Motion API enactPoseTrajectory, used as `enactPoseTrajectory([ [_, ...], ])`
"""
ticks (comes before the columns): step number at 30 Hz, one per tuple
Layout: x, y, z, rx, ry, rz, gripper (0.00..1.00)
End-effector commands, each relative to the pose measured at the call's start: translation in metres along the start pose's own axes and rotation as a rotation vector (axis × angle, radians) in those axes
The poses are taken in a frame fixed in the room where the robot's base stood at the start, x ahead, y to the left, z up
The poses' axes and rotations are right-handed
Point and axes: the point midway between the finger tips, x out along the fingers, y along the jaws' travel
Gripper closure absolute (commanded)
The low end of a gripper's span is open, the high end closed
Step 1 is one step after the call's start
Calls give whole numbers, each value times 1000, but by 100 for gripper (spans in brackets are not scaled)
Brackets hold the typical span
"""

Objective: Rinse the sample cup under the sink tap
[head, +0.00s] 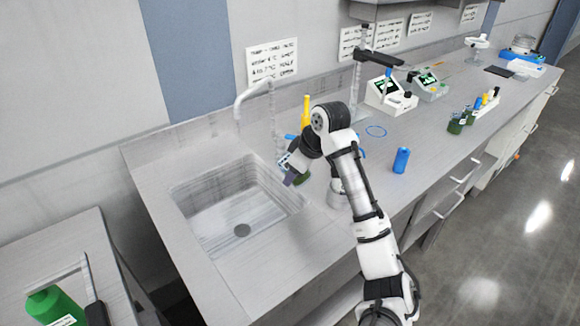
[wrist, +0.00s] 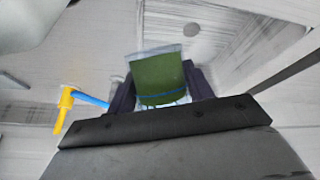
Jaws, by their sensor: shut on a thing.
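My gripper (head: 289,172) is shut on a green sample cup (wrist: 160,76), which sits between the two dark fingers in the wrist view. In the head view the cup (head: 302,178) is partly hidden by my gripper, at the right rim of the sink (head: 205,205). The cup's exact tilt is hard to tell. The curved tap (head: 254,88) rises behind the sink, its spout up and to the left of my gripper. A pale streak hangs below the spout; I cannot tell if it is water. The sink drain (wrist: 192,28) shows beyond the cup in the wrist view.
A yellow upright fitting (head: 305,112) with a blue bar stands behind my gripper; it also shows in the wrist view (wrist: 64,112). A blue bottle (head: 401,160) stands right of my arm.

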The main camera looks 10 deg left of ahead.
Motion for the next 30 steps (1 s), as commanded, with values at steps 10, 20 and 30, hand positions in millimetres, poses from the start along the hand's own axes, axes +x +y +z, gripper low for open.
enactPoseTrajectory([
  [10, 14, -2, -16, -1, -1, 0, 72],
  [20, 36, -6, -40, -2, -1, -1, 72],
  [30, 56, -10, -64, -1, -1, 0, 72],
])
